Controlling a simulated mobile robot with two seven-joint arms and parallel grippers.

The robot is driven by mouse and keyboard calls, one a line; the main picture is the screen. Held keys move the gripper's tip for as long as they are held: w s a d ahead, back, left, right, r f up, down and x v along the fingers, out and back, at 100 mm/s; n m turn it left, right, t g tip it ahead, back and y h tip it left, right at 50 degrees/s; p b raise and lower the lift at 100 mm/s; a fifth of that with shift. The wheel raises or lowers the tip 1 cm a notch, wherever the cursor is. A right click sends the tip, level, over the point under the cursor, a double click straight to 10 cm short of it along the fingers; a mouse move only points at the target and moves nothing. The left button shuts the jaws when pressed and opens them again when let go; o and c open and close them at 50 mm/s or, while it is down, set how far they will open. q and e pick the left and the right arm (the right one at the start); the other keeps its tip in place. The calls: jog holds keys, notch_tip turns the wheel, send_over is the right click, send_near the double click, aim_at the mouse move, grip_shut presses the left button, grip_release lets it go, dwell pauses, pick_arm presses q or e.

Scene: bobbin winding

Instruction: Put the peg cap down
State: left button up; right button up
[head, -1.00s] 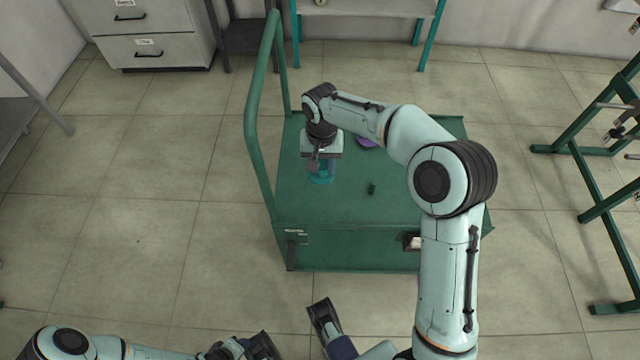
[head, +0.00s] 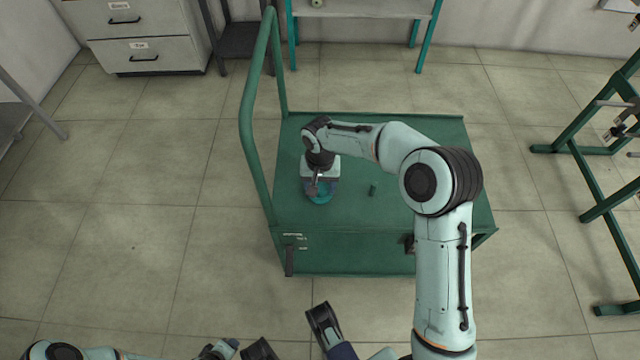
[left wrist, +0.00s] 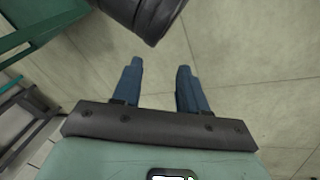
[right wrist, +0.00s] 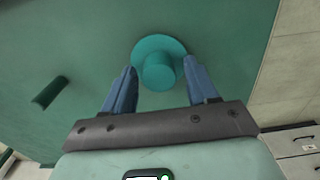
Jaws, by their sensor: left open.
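The peg cap is a teal round disc with a short knob (right wrist: 158,72), seen from above in the right wrist view. In the head view its teal rim (head: 320,197) shows under my right gripper, over the left part of the green trolley deck. It looks to be on the deck, though its underside is hidden. My right gripper (right wrist: 160,68) points down at it, with one blue finger on each side of the knob. Gaps show between fingers and knob, so the gripper looks open. My left gripper (left wrist: 159,68) is open and empty, away from the cap.
A small dark green piece (head: 373,190) lies on the trolley deck (head: 430,215) right of the cap; it also shows in the right wrist view (right wrist: 50,92). The trolley's tall handle (head: 248,120) stands close left of my right gripper. The deck's front is clear.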

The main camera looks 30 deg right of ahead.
aim_at(321, 186)
pick_arm(q)
jog(key=shift+g+h, duration=0.3)
jog(key=shift+g, duration=0.4)
jog(key=s+r+p, duration=0.1)
jog(key=s+d+r+p, duration=0.1)
jog(key=s, duration=0.1)
jog(key=s+d+r, duration=0.1)
jog(key=shift+s+d+r+p, duration=0.15)
jog(key=shift+s+p, duration=0.1)
jog(key=shift+p, duration=0.15)
pick_arm(e)
notch_tip(321, 186, up, 12)
